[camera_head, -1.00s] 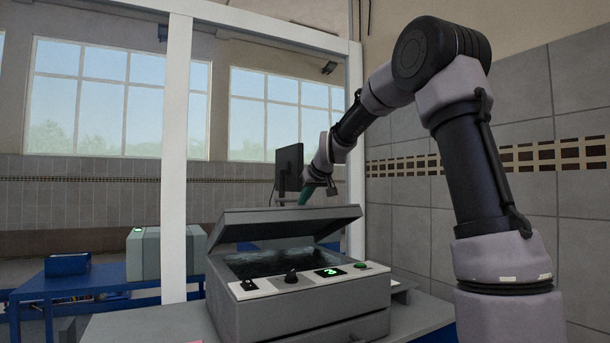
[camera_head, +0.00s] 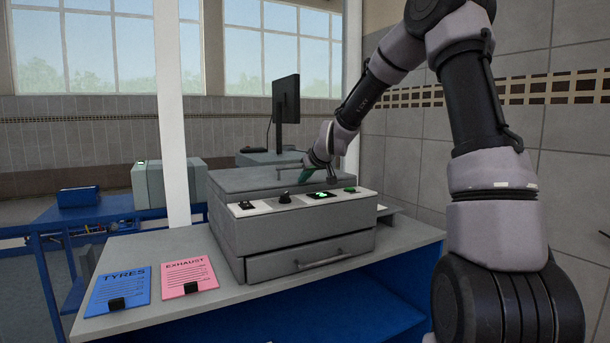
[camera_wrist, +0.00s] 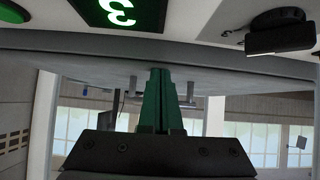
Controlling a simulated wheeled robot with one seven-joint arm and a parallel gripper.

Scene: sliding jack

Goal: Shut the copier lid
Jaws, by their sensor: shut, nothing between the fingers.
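The grey copier (camera_head: 300,237) stands on a grey-topped bench with a drawer in its front. Its lid (camera_head: 250,179) lies down flat over the top, and no gap shows under its front edge. My gripper (camera_head: 304,186) is at the right part of the lid, its green fingers shut and pointing down onto it. In the wrist view the shut green fingers (camera_wrist: 160,85) reach the grey lid surface (camera_wrist: 220,60). Whether they press on it or just hover cannot be told.
The control strip has knobs and a lit green display (camera_head: 318,194). A blue TYRES card (camera_head: 118,286) and a pink EXHAUST card (camera_head: 187,272) lie on the bench (camera_head: 225,292) at left front. A monitor (camera_head: 286,99) stands behind. A tiled wall is at right.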

